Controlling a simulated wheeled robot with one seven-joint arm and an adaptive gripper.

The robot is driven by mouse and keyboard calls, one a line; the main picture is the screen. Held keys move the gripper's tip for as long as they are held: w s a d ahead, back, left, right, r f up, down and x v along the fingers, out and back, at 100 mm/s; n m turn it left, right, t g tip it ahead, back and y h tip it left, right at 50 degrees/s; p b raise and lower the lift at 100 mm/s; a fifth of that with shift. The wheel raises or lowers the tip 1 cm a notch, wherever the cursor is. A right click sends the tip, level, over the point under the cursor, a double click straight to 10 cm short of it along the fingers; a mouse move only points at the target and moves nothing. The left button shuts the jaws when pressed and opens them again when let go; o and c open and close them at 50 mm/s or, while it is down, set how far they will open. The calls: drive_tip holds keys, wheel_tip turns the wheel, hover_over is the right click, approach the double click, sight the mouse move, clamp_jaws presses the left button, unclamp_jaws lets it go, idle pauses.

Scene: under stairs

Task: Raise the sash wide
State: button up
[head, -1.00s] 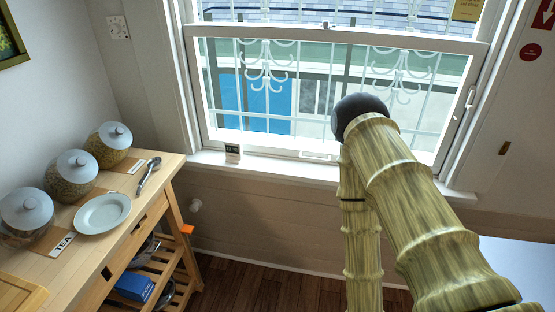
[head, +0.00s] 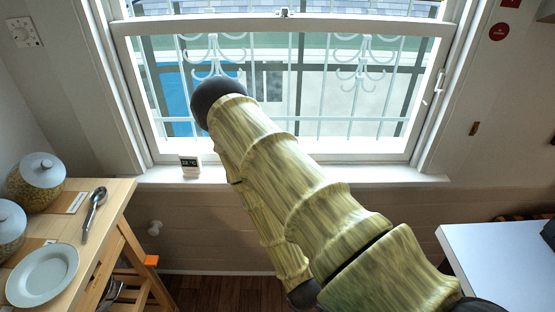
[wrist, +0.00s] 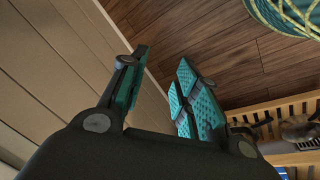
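The white sash window (head: 424,30) fills the upper middle of the head view. The lower sash looks down, with its bottom rail (head: 330,158) close to the sill (head: 320,176). A small catch (head: 284,13) sits on the meeting rail. My arm crosses in front of the window and hides part of the lower sash. My gripper does not show in the head view. In the wrist view my gripper (wrist: 163,72) is open and empty, its teal-padded fingers apart. It faces the wooden floor beside the panelled wall, with no part of the window in view.
A small white digital thermometer (head: 190,166) stands on the sill. A wooden cart (head: 105,215) with a plate (head: 42,275), a spoon and jars is at left. A white table (head: 500,265) is at lower right. A patterned basket (wrist: 290,15) shows in the wrist view.

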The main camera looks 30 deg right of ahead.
drive_tip(key=w+d+r+n+t+h, duration=0.35)
drive_tip(key=w+d, duration=0.55)
drive_tip(key=w, duration=0.5)
drive_tip(key=w+d+r+n+t+h+b, duration=0.1)
drive_tip(key=w+d+r+n+t, duration=0.25)
drive_tip(key=w+r, duration=0.6)
drive_tip(key=w+d+r+n+t+h, duration=0.25)
drive_tip(key=w+r+t, duration=0.35)
drive_tip(key=w, duration=0.7)
drive_tip(key=shift+n+g+y, duration=0.35)
drive_tip(key=shift+g+y, duration=0.15)
drive_tip(key=shift+g, duration=0.4)
drive_tip(key=p+x, duration=0.1)
drive_tip(key=x, duration=0.2)
drive_tip(key=p+x, duration=0.1)
drive_tip(key=x, duration=0.2)
drive_tip(key=p+x, duration=0.1)
drive_tip(key=x, duration=0.3)
drive_tip(key=shift+d+r, duration=0.25)
drive_tip(key=shift+d, duration=0.15)
drive_tip(key=shift+s, duration=0.1)
clamp_jaws()
